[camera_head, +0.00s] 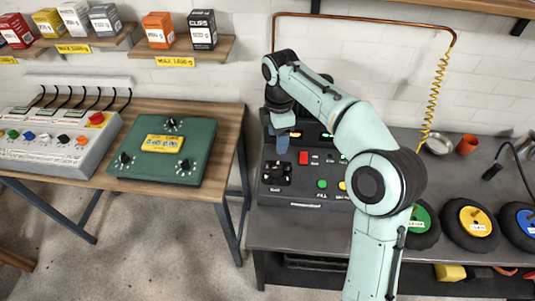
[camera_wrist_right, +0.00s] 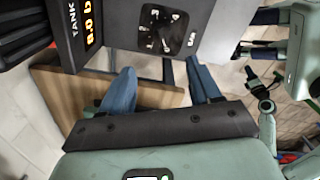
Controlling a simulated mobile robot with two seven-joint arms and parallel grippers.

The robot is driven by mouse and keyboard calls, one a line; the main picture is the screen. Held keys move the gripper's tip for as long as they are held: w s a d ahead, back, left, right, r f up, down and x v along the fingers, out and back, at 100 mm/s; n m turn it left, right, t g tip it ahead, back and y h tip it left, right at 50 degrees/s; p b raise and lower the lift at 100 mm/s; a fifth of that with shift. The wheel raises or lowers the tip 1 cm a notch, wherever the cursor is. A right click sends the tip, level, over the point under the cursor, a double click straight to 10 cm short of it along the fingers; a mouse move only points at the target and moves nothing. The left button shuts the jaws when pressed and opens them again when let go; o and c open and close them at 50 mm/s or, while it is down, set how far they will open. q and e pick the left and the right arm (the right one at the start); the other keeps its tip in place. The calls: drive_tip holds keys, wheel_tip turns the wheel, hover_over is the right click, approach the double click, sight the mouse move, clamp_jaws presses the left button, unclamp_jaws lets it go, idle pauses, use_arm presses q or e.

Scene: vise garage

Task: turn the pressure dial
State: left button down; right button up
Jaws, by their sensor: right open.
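The pressure dial (camera_head: 276,174) sits on the left part of the dark console (camera_head: 306,203) in the head view. In the right wrist view the dial (camera_wrist_right: 163,28) shows as a dark square face with white numbers. My right gripper (camera_head: 282,141) hangs above the console, over its upper left part, and hides some of it. In the right wrist view its two blue fingers (camera_wrist_right: 161,84) are spread with nothing between them. The dial lies beyond the fingertips, apart from them. My left gripper does not show.
The console has a red switch (camera_head: 303,158), a green button (camera_head: 322,184) and a lit tank display (camera_wrist_right: 88,27). A green box with knobs (camera_head: 198,137) stands on the wooden table at left. Wheels (camera_head: 475,222) lie on the bench at right. Floor is clear between the tables.

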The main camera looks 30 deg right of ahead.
sight(277, 167)
drive_tip(key=f, duration=0.4)
drive_tip(key=f+b, duration=0.1)
drive_tip(key=f, duration=0.3)
drive_tip(key=f+b, duration=0.1)
drive_tip(key=f, duration=0.2)
drive_tip(key=shift+s+f, duration=0.3)
drive_tip(key=shift+f, duration=0.1)
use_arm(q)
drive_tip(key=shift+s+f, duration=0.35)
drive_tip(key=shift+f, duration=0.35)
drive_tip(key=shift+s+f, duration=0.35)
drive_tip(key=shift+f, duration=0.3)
use_arm(e)
drive_tip(key=shift+f, duration=0.65)
drive_tip(key=c, duration=1)
